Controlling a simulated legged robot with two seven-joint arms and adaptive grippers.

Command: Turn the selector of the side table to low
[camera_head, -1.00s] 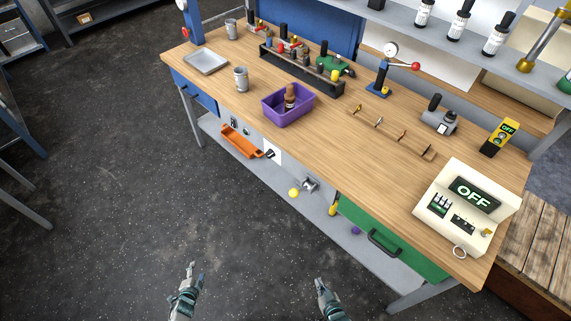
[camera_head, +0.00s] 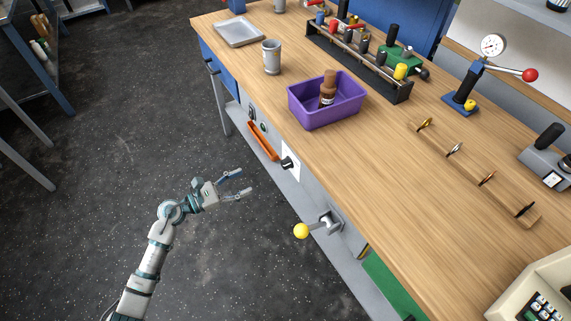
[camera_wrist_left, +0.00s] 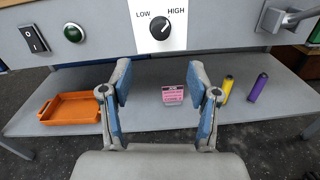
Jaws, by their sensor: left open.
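The selector is a black round knob (camera_wrist_left: 160,27) on a white plate marked LOW at left and HIGH at right. Its white pointer line tilts up and right, toward HIGH. In the head view the selector (camera_head: 287,163) sits on the front panel of the wooden-topped side table (camera_head: 330,170). My left gripper (camera_head: 245,182) is open and empty, in front of the panel and apart from the knob. In the left wrist view its blue-padded fingers (camera_wrist_left: 160,80) stand below the knob, one to each side. My right gripper is not in view.
A rocker switch (camera_wrist_left: 34,39) and green button (camera_wrist_left: 74,33) sit left of the selector. A lever with a yellow ball (camera_head: 302,231) juts out to its right. An orange tray (camera_wrist_left: 70,108) lies on the lower shelf. A purple bin (camera_head: 327,112) stands on the tabletop.

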